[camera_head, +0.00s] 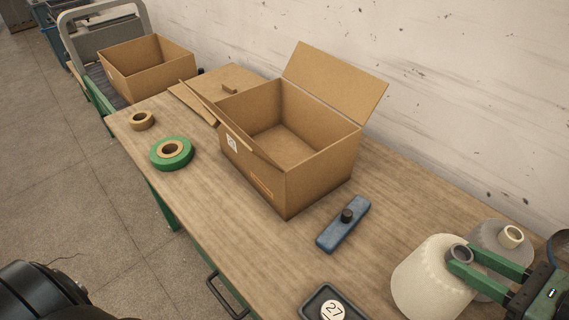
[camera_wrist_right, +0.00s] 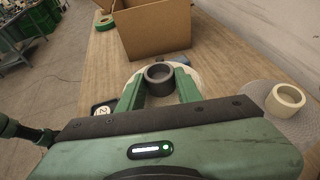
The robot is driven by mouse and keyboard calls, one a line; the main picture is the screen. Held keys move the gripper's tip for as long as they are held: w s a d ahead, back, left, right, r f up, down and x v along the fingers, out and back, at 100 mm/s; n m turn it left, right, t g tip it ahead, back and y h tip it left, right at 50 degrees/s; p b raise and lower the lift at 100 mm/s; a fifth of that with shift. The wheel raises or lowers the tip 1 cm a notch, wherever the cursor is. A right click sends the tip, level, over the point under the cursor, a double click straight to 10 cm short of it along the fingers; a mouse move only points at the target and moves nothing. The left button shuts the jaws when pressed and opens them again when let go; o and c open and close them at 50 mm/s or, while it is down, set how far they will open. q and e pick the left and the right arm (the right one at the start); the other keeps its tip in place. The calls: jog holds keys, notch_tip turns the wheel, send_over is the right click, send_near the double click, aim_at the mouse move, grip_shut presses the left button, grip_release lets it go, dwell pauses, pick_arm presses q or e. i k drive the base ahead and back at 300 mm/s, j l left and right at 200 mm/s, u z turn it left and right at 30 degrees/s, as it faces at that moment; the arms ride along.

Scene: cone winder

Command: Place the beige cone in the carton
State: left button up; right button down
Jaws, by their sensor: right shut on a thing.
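The beige cone (camera_head: 430,279), cream yarn on a grey tube (camera_head: 460,253), stands upright near the right end of the table in the head view. My right gripper (camera_head: 461,257) is shut on its tube, one green finger on each side. In the right wrist view the tube (camera_wrist_right: 159,73) shows between the fingers and the gripper body hides much of the yarn. The cone's base seems at table level; I cannot tell whether it touches. The open, empty carton (camera_head: 321,167) stands mid-table, flaps spread. My left gripper is not in view.
A grey cone with a cream tube (camera_head: 511,237) stands close behind the beige cone. Green tape (camera_head: 171,153) and brown tape (camera_head: 141,121) lie left.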

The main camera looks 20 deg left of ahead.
aim_at(283, 162)
jog(key=j+z, duration=0.2)
jog(key=j, duration=0.4)
jog(key=j+z, duration=0.15)
jog(key=j, duration=0.5)
jog(key=k+j+z, duration=0.2)
jog(key=j, duration=0.4)
jog(key=j+z, duration=0.2)
jog(key=j, duration=0.4)
